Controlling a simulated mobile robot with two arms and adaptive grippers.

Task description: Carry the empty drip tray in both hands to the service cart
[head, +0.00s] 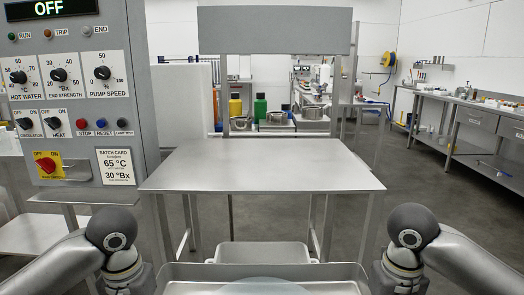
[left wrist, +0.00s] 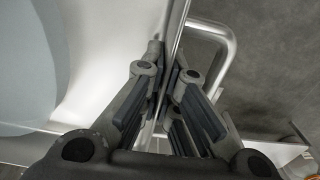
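The drip tray (head: 335,268), a wide shallow metal tray, is at the bottom centre of the head view between my two arms. A pale bluish round patch (head: 262,287) shows in it; I cannot tell whether it is liquid. In the left wrist view, my left gripper (left wrist: 171,75) has its fingers on both sides of the tray's thin rim and appears shut on it. The patch also shows there (left wrist: 25,60). My right gripper (head: 382,280) is mostly cut off by the bottom edge of the head view, with its fingers hidden. I cannot tell which piece is the service cart.
A bare steel table (head: 262,165) stands straight ahead. A smaller pale tub (head: 262,252) is below it, just beyond the tray. A control panel (head: 70,90) reading OFF is close on the left. Open floor (head: 440,215) lies to the right, before a workbench (head: 470,125).

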